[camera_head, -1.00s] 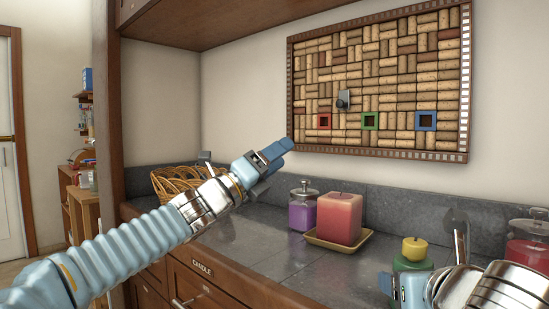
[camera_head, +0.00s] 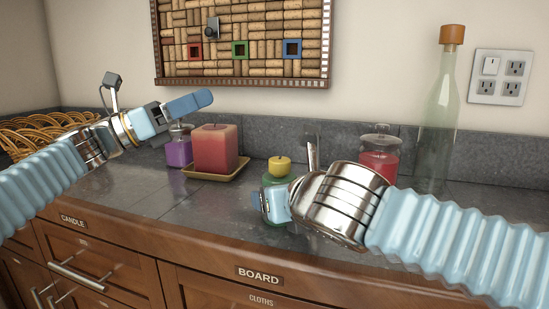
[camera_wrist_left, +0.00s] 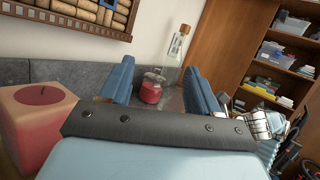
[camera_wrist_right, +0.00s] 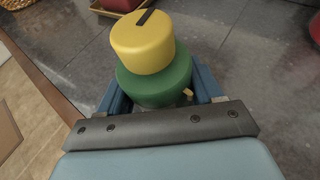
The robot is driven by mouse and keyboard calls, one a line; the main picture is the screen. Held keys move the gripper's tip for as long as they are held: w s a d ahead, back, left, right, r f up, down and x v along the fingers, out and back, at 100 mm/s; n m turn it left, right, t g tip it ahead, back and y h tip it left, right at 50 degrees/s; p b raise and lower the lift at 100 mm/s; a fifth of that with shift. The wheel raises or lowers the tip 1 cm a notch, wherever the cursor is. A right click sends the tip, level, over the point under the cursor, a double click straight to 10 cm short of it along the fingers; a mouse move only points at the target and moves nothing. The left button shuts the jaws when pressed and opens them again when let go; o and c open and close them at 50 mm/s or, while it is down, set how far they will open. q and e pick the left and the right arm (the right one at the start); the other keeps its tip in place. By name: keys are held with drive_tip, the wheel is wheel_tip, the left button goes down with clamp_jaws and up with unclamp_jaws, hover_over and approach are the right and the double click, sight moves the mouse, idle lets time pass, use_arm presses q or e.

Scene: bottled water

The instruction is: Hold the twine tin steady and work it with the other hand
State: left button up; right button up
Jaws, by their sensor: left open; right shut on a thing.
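The twine tin (camera_head: 279,167) is green with a yellow top and stands on the dark stone counter. In the right wrist view the tin (camera_wrist_right: 152,75) is upright between the fingers; its top has a dark slot, and a small yellow tab shows at its side. My right gripper (camera_wrist_right: 160,92) is shut on the tin's green body. The arm hides part of the tin in the head view. My left gripper (camera_head: 185,105) is open and empty, in the air left of the tin, near the red candle. In the left wrist view nothing is between its fingers (camera_wrist_left: 160,86).
The red square candle (camera_head: 216,147) stands on a yellow tray (camera_head: 200,175), with a purple jar (camera_head: 178,150) beside it. A red jar (camera_head: 380,158) and tall corked bottle (camera_head: 437,120) stand behind the right arm. A wicker basket (camera_head: 30,135) is at left. A cork board (camera_head: 245,68) hangs above.

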sight(280, 159)
use_arm(q)
drive_tip(key=s+d+f+m+g+y, duration=0.2)
drive_tip(key=s+d+f+m+g, duration=0.15)
drive_tip(key=f+m+g, duration=0.65)
drive_tip(key=d, duration=0.3)
drive_tip(key=s+d+n, duration=0.1)
drive_tip(key=d, duration=0.3)
drive_tip(key=s+d+r+n+g, duration=0.1)
drive_tip(key=d, duration=0.3)
drive_tip(key=shift+s+d+r, duration=0.1)
drive_tip(key=shift+s+d, duration=0.05)
drive_tip(key=shift+d, duration=0.1)
drive_tip(key=c, duration=0.9)
drive_tip(key=shift+g, duration=0.4)
drive_tip(key=shift+c, duration=0.3)
